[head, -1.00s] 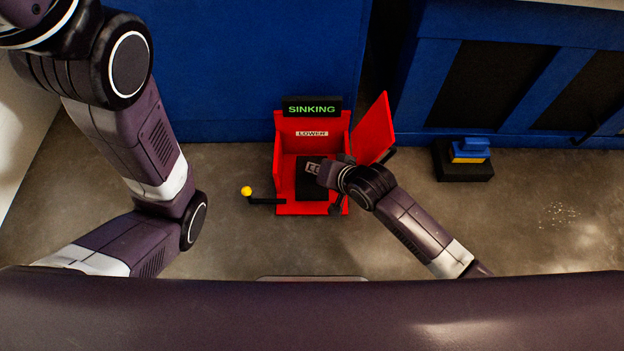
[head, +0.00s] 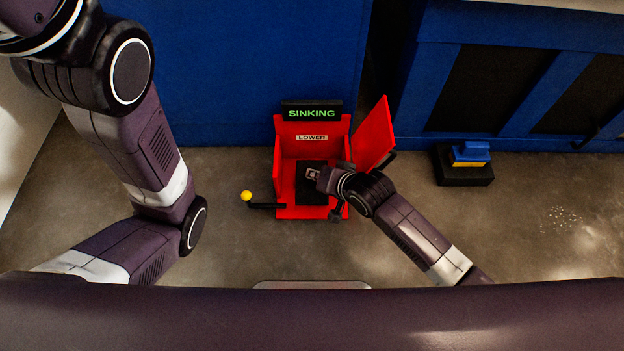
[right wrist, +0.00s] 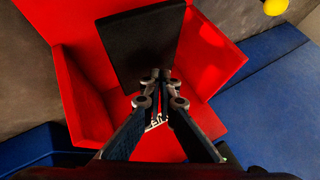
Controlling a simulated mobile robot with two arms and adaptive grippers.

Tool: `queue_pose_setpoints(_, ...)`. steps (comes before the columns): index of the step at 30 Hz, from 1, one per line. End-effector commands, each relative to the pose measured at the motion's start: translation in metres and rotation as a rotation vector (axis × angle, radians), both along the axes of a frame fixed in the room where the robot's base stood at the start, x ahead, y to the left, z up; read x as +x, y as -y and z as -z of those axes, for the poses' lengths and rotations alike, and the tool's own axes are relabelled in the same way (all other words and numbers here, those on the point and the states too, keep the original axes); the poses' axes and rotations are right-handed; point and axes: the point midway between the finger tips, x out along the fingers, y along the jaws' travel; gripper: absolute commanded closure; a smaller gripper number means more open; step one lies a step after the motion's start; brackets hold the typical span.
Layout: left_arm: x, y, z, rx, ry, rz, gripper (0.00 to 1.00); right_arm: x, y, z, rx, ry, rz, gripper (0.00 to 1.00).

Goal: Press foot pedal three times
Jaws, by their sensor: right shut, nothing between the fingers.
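The foot pedal (head: 311,192) is a black plate inside an open red housing (head: 284,211) on the floor. It shows as a dark square in the right wrist view (right wrist: 138,45). A sign (head: 312,114) above it reads SINKING in green, and a label (head: 312,138) below that reads LOWER. My right gripper (head: 312,174) is shut and empty, with its fingertips over the pedal. In the right wrist view its fingertips (right wrist: 161,75) overlap the pedal's lower edge; I cannot tell whether they touch it. My left arm shows at the left, but its gripper is out of view.
A red flap (head: 375,137) stands tilted at the housing's right. A black lever with a yellow knob (head: 246,196) sticks out at its left. A blue block on a black base (head: 466,176) lies farther right. Blue walls stand behind; the floor in front is mostly clear.

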Motion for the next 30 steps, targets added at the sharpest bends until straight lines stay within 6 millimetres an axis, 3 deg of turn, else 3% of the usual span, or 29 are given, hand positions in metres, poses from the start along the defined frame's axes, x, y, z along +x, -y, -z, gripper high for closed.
queue_pose_setpoints(30,0.0008,-0.0001,-0.0049,0.000,-0.002,-0.001,1.00,0.0001,0.0004,0.0085,-0.001,0.000,0.001,1.00)
